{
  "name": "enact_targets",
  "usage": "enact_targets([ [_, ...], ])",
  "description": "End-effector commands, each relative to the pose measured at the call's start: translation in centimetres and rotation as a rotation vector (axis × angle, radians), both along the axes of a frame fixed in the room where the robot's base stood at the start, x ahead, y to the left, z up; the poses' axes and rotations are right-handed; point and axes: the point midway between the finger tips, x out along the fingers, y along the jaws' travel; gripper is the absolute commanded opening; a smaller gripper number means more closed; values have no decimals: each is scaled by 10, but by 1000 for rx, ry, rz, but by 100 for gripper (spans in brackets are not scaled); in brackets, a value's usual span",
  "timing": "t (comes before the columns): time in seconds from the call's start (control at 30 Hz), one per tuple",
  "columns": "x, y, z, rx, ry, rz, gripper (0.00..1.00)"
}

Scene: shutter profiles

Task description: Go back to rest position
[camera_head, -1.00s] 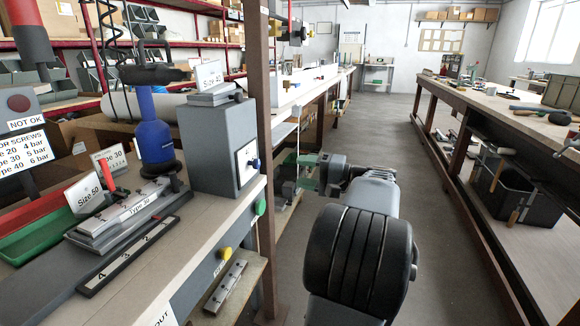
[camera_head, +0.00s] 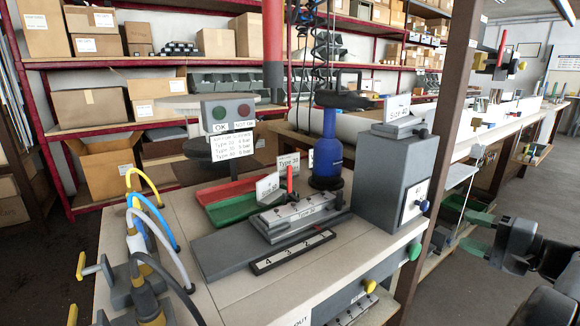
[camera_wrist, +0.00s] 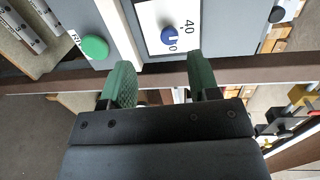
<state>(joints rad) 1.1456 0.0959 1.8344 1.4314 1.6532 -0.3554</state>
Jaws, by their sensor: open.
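My gripper (camera_head: 478,233) is at the right of the head view, beside the workbench and apart from it. In the wrist view its two green fingers (camera_wrist: 162,84) stand apart with nothing between them. Beyond the fingertips is the grey box with a white dial plate and blue knob (camera_wrist: 168,36). The same grey box (camera_head: 393,178) stands at the right end of the bench in the head view. Part of my arm is cut off at the lower right of the head view.
A brown post (camera_head: 455,90) rises near my gripper. Open floor (camera_head: 470,290) lies right of the bench.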

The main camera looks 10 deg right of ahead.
Motion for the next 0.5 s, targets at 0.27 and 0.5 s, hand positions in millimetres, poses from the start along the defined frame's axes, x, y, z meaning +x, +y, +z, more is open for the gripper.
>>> enact_targets([
  [0.27,18,146,53,-263,406,268,56],
  [0.5,-22,229,85,-695,615,455,56],
])
